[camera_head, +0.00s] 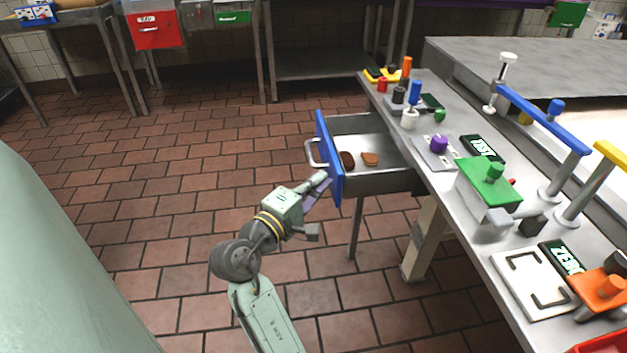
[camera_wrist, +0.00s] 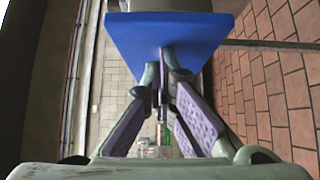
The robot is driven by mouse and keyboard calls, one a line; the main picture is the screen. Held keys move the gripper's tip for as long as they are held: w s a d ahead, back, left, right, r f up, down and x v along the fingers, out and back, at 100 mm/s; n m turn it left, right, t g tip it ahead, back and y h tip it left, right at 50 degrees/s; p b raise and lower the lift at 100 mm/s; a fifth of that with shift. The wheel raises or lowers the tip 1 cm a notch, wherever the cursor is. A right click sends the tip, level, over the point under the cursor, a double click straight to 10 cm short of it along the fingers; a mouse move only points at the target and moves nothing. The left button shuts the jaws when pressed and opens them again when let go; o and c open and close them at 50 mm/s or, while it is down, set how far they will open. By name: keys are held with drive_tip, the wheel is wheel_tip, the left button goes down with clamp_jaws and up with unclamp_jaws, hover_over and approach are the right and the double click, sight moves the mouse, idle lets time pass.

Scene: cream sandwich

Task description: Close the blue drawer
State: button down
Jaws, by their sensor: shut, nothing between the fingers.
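The blue drawer (camera_head: 329,160) is pulled out from under the metal counter. Its blue front faces left, with a silver handle (camera_head: 313,153) on it. A dark brown item (camera_head: 347,159) and an orange-brown item (camera_head: 370,159) lie inside. My gripper (camera_head: 324,181) is shut and empty at the near lower part of the blue front; it looks to be touching or very close to it. In the wrist view the shut fingertips (camera_wrist: 161,62) overlap the blue front (camera_wrist: 165,32). I cannot tell firm contact from a small gap.
The counter (camera_head: 464,200) carries several tools and blocks, including a green-topped box (camera_head: 488,184) and an orange block (camera_head: 603,290). A table leg (camera_head: 424,240) stands below it. The tiled floor (camera_head: 180,150) left of the drawer is clear.

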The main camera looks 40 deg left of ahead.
sight(387, 180)
drive_tip(key=w+d+p, duration=0.1)
drive_tip(key=w+d, duration=0.2)
drive_tip(key=w, duration=0.1)
drive_tip(key=w+d+p, duration=0.1)
drive_tip(key=w+d, duration=0.6)
drive_tip(key=w, duration=0.1)
drive_tip(key=shift+w+d+p, duration=0.2)
drive_tip(key=shift+d+p, duration=0.15)
drive_tip(key=shift+p, duration=0.05)
